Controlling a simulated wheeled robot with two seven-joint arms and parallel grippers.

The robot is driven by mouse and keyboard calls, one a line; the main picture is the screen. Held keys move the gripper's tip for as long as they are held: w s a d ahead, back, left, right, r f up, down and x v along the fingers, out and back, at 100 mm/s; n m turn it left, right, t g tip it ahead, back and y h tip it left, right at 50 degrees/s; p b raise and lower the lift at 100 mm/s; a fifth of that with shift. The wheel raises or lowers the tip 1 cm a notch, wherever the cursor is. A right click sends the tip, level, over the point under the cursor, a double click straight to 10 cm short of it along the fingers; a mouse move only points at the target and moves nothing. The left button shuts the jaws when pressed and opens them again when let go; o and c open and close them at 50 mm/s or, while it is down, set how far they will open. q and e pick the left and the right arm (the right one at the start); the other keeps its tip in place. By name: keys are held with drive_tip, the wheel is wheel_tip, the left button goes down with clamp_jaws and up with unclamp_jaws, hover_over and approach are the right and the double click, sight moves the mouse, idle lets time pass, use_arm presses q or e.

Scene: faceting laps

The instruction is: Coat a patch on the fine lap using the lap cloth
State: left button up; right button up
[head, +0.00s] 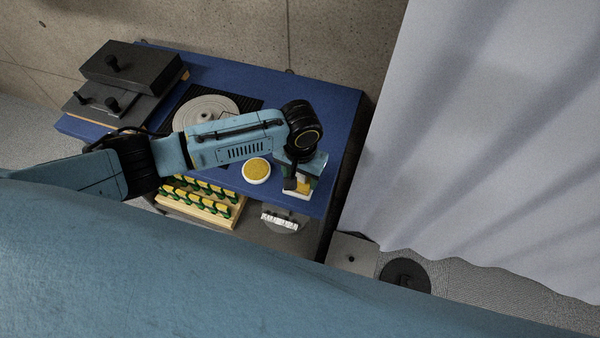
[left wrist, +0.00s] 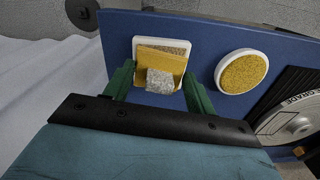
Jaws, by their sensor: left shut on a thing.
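My left gripper (head: 298,180) is over the right part of the blue table. In the left wrist view its green fingers (left wrist: 160,80) are shut on a yellow piece with a grey speckled pad, which I take as the lap cloth (left wrist: 172,60). The cloth is over a white-rimmed square tray (left wrist: 148,40) with a speckled inside. I cannot tell whether the two touch. A round grey lap (head: 203,106), seemingly the fine lap, lies on a black ribbed mat, partly hidden by my arm. It also shows at the right of the left wrist view (left wrist: 290,122). My right gripper is not in view.
A round white dish with a yellow fill (head: 257,170) stands between lap and tray. Dark boxes with knobs (head: 130,66) stand at the left end. Below the front edge is a wooden rack (head: 200,205) of yellow-and-green pieces. A pale curtain (head: 480,120) hangs at the right.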

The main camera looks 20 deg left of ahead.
use_arm(q)
drive_tip(key=shift+s+f, duration=0.15)
drive_tip(key=shift+f, duration=0.05)
idle(1.2)
drive_tip(key=shift+r+p, duration=0.1)
drive_tip(key=shift+p, duration=0.3)
wheel_tip(320, 180, up, 7)
drive_tip(key=p, duration=0.8)
drive_tip(key=shift+r+p, duration=0.1)
drive_tip(key=shift+p, duration=0.2)
drive_tip(key=shift+w, duration=0.2)
